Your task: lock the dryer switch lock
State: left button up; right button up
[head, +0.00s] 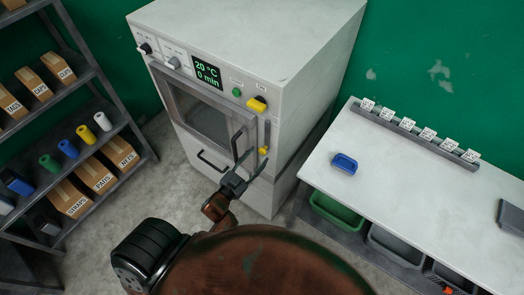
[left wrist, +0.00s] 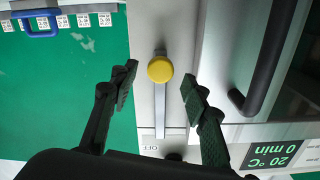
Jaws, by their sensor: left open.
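The white dryer (head: 300,70) stands at the centre back of the head view with its door closed. A yellow round knob (head: 264,151) sits on a vertical metal strip right of the door handle; it also shows in the left wrist view (left wrist: 160,69). A larger yellow switch (head: 257,104) is on the front panel above it. An OFF label (left wrist: 150,148) shows in the left wrist view. My left gripper (head: 241,174) is open; its fingers (left wrist: 159,75) appear either side of the round knob, with gaps. Contact is not visible. My right gripper is not in view.
The door handle (head: 237,143) is close beside my left fingers. The display (head: 206,72) reads 20 °C, 0 min. Grey floor lies between shelf and dryer.

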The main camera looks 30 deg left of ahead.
aim_at(261, 152)
pick_arm(q)
jog(key=shift+w+d, duration=0.15)
jog(key=shift+w, duration=1.95)
jog(key=shift+c, duration=0.4)
grip_shut()
